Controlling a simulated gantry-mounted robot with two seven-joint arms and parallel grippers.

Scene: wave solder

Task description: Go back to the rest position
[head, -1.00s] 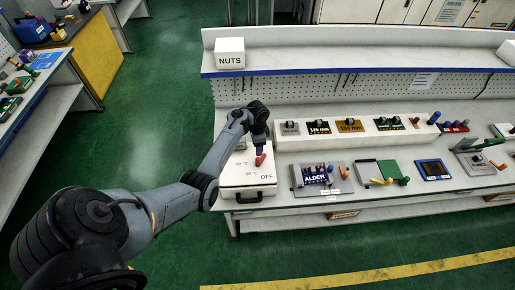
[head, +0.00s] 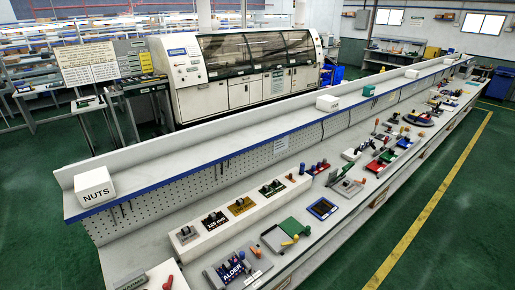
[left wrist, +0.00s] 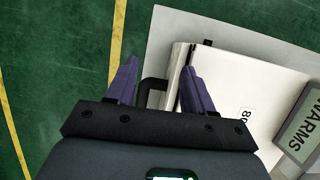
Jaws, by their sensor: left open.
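My left gripper (left wrist: 159,65) shows in the left wrist view, with its two purple fingers apart and nothing held between them. Beyond and below the fingers is a white case (left wrist: 225,72) with a dark handle (left wrist: 147,92), by the front edge of the bench. The handle appears between the fingers in the picture; I cannot tell how far off it is. Neither arm shows in the head view. My right gripper is in no view.
The long workbench carries a white NUTS box (head: 94,186) on its shelf and several boards and tools. Green floor (left wrist: 55,60) with a yellow line lies open in front. A large machine (head: 255,75) stands behind.

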